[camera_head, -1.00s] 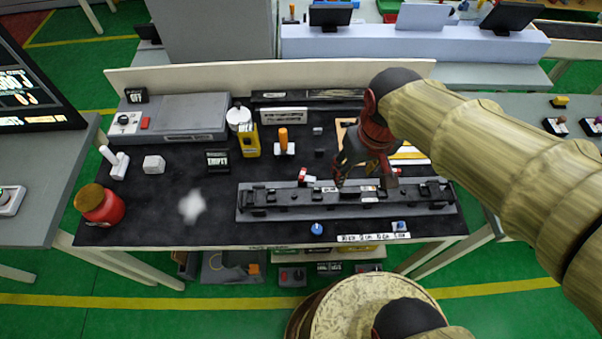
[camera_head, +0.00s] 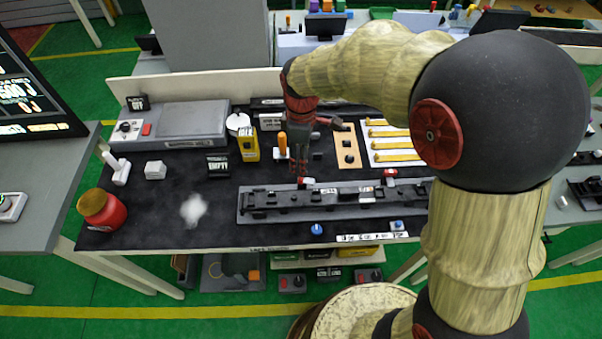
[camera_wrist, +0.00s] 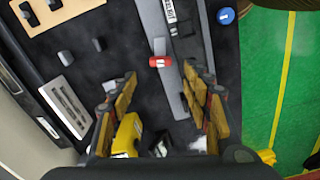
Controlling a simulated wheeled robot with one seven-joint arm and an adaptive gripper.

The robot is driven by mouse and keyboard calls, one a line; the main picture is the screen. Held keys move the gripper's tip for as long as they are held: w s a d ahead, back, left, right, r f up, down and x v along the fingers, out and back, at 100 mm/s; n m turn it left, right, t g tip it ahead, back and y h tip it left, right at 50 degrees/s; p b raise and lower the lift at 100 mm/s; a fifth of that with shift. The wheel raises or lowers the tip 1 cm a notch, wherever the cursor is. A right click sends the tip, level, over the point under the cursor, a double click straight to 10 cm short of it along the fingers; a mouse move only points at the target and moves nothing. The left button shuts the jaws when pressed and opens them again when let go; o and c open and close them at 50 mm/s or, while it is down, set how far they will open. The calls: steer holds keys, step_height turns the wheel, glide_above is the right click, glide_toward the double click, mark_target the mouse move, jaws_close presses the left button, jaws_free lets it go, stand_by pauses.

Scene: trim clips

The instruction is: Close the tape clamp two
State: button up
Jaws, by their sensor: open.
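A long dark trim strip (camera_head: 345,196) with several black clips lies on a grey fixture base (camera_head: 243,215). Two small red-and-white clamp parts sit along its far edge, one left of centre (camera_head: 306,181) and one farther right (camera_head: 390,173). I cannot read which is clamp two. My gripper (camera_head: 300,170) points down just behind the left clamp part. In the wrist view my gripper (camera_wrist: 160,78) is open and empty, and the red clamp handle (camera_wrist: 160,62) with a white mark lies beyond and between the fingertips. I see no contact.
An orange-handled tool (camera_head: 282,142) and a yellow bottle (camera_head: 249,146) stand left of my gripper. A tray of yellow strips (camera_head: 375,158) lies behind right. A blue knob (camera_head: 317,228) is at the front. The mat's left front holds a red jar (camera_head: 103,210).

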step_height(320, 180, down, 8)
steer(key=shift+r+b, duration=0.2)
steer(key=shift+b, duration=0.6)
steer(key=c, duration=1.1)
